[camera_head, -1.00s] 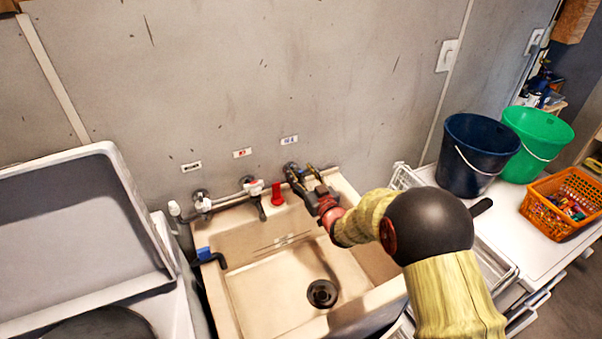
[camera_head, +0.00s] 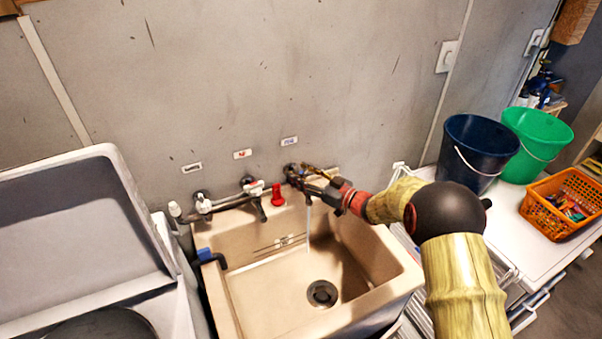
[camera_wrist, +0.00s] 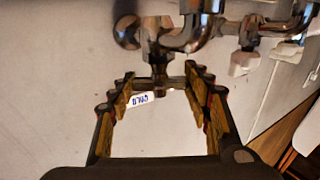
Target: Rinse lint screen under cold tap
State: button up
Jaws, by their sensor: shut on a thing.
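My gripper (camera_head: 318,184) is at the rightmost wall tap, the cold tap (camera_head: 291,169), with its fingers around the tap's handle. A thin water stream (camera_head: 308,230) falls from this tap into the beige sink (camera_head: 238,277). In the wrist view, my gripper (camera_wrist: 160,82) has its two fingers on either side of the tap's metal stem (camera_wrist: 158,70). A blue-lettered label reading COLD (camera_wrist: 139,99) shows upside down between them. The exact contact on the handle is partly hidden. No lint screen can be seen.
Two more wall taps with white handles (camera_head: 253,187) stand left of my gripper, beside a red item (camera_head: 277,195). The open-lidded machine (camera_head: 75,240) is at left. A dark blue bucket (camera_head: 480,150), green bucket (camera_head: 540,140) and orange basket (camera_head: 545,208) stand right.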

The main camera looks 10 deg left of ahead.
jog(key=shift+r, duration=0.1)
jog(key=o, duration=1.2)
jog(key=shift+c, duration=0.2)
jog(key=shift+d, duration=0.1)
jog(key=v, duration=1.1)
jog(key=shift+s+d, duration=0.2)
jog(key=shift+d, duration=0.15)
jog(key=shift+w, duration=0.1)
